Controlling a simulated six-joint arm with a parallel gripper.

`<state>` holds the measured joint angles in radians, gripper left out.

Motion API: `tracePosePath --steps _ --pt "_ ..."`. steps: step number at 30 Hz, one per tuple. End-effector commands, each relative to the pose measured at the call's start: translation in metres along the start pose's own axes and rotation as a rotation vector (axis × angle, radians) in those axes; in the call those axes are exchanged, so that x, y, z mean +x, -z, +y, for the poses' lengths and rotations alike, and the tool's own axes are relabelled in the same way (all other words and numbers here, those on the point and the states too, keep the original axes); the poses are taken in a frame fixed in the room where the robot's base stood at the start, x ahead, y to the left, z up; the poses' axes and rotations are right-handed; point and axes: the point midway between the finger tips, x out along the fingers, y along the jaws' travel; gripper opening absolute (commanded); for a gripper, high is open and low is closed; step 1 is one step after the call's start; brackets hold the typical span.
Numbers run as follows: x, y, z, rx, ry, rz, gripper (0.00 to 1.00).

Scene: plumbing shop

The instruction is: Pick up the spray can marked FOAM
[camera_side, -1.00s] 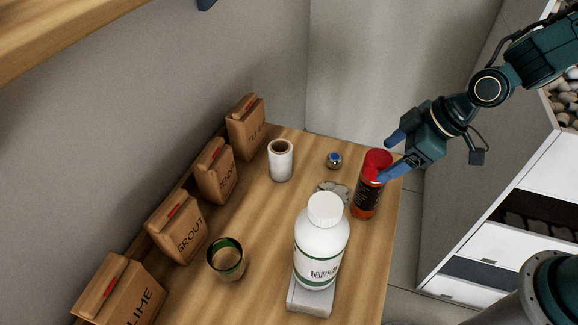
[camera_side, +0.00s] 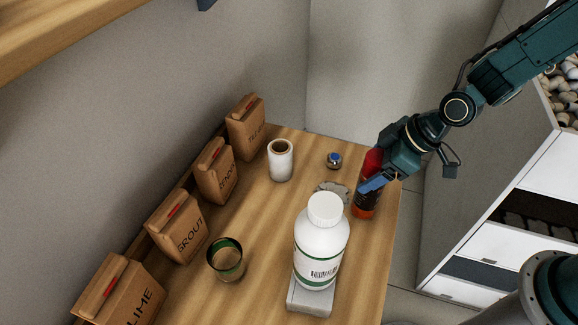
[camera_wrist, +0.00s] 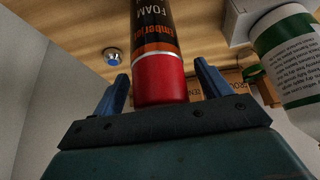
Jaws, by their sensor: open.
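The spray can (camera_side: 365,199) stands upright near the right edge of the wooden table, with a red cap and a black and orange body. In the wrist view the can (camera_wrist: 154,30) shows the word FOAM, and its red cap sits between the two blue fingers. My gripper (camera_side: 372,178) is around the upper part of the can, one finger on each side. In the wrist view my gripper (camera_wrist: 160,92) is open, with a gap between each finger and the cap. The far finger is hidden in the side view.
A large white bottle (camera_side: 321,245) stands on a white block (camera_side: 309,300) near the can. A white roll (camera_side: 280,163), a small blue-topped item (camera_side: 333,160), a grey flat piece (camera_side: 331,189) and a green-rimmed cup (camera_side: 226,261) stand about. Several brown bags (camera_side: 176,228) line the wall.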

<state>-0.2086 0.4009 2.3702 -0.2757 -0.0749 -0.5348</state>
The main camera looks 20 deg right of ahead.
Motion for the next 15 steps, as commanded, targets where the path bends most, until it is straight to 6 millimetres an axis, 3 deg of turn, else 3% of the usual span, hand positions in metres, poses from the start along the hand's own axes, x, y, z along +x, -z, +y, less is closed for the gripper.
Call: tracePosePath --steps 15 --pt "0.0093 -0.0001 0.0000 0.000 0.000 0.000 0.76"
